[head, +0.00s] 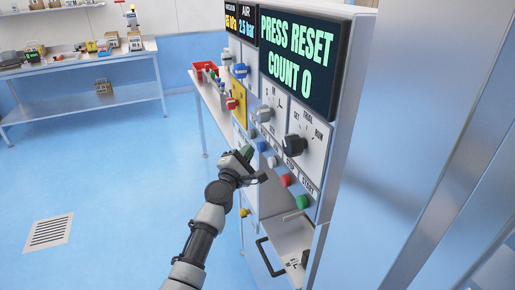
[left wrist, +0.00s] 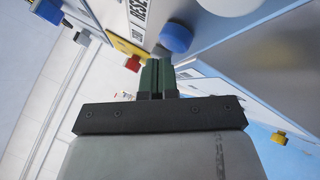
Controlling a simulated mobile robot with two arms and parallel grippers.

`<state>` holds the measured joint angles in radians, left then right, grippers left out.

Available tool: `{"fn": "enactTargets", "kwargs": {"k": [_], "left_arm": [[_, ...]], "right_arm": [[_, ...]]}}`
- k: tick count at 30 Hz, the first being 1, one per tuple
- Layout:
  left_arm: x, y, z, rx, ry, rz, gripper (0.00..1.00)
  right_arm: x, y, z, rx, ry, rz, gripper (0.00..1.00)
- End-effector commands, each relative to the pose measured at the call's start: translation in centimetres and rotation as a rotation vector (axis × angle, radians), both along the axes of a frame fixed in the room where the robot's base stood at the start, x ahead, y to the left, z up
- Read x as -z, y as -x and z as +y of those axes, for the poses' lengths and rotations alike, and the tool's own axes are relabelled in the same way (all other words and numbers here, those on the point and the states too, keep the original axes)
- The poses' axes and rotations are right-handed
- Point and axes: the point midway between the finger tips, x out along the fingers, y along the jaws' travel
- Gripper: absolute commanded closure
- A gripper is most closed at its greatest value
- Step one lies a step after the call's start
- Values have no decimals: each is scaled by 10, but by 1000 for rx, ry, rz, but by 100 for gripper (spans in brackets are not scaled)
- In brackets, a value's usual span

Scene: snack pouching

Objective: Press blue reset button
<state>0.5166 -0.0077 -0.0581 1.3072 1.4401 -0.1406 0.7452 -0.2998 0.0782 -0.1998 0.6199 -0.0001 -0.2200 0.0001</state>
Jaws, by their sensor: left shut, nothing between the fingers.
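The blue reset button (head: 262,146) sits on the sloped front of the machine, at the upper left end of a row of round buttons. In the left wrist view the blue button (left wrist: 176,37) is just beyond and slightly right of the fingertips, beside a label reading RESET. My left gripper (head: 247,152) is shut and empty, close to the panel at the left of the blue button. Its green fingers (left wrist: 157,65) are together in the left wrist view, with a visible gap to the button. My right gripper is not in view.
A white button (head: 272,161), a red button (head: 285,180) and a green button (head: 302,201) continue the row. The screen (head: 300,62) reads PRESS RESET, COUNT 0. The floor (head: 120,200) at left is mostly clear.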

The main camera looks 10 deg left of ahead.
Motion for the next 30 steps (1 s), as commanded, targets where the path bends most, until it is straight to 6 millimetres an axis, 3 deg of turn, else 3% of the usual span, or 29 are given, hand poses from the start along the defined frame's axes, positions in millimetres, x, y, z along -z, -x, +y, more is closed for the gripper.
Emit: {"fn": "enactTargets", "kwargs": {"k": [30], "left_arm": [[0,-6,-9,1,0,-1,100]], "right_arm": [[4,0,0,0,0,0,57]]}}
